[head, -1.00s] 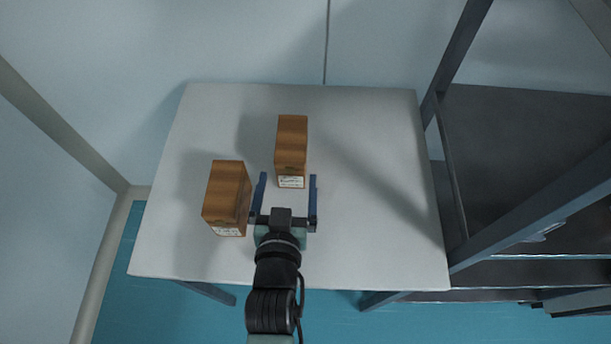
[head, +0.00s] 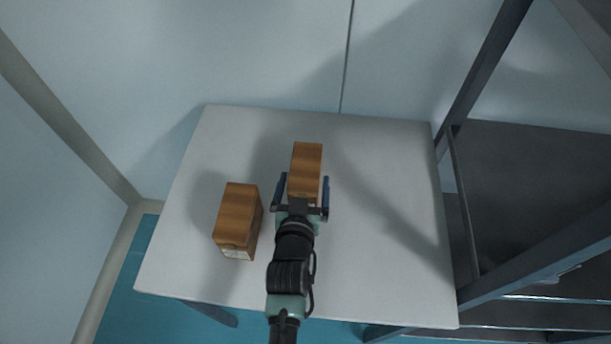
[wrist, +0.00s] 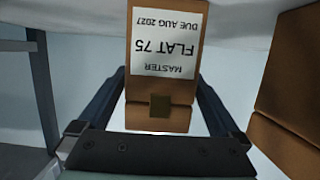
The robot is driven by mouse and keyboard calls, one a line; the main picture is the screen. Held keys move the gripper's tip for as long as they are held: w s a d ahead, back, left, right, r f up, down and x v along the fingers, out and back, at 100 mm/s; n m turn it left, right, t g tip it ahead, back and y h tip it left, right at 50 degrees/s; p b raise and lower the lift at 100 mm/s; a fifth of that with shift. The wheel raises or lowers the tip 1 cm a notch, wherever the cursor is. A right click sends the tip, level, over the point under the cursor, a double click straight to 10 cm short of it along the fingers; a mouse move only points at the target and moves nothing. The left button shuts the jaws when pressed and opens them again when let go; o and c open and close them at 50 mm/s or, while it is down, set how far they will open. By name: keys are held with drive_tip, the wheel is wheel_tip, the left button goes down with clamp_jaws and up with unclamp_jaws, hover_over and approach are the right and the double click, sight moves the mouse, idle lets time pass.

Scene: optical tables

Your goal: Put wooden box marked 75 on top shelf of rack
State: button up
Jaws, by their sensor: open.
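The wooden box marked 75 (head: 306,166) stands on the white table (head: 385,240), near its middle. In the wrist view the box's end face (wrist: 168,98) carries a white label that reads "FLAT 75", upside down in the picture. My gripper (head: 304,182) is open, with one blue finger on each side of the near part of this box. In the wrist view the fingers show left and right of the box, with a narrow gap beside each. The rack (head: 470,215) stands at the right, dark grey, with a flat shelf surface (head: 545,170).
A second wooden box (head: 238,215) stands on the table, left of my gripper; its label cannot be read. It shows at the right edge of the wrist view (wrist: 290,80). The table's right half is clear. A dark rack post (head: 485,75) rises near the table's right edge.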

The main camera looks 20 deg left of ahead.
drive_tip(key=shift+x, duration=1.35)
clamp_jaws()
drive_tip(key=shift+r, duration=0.2)
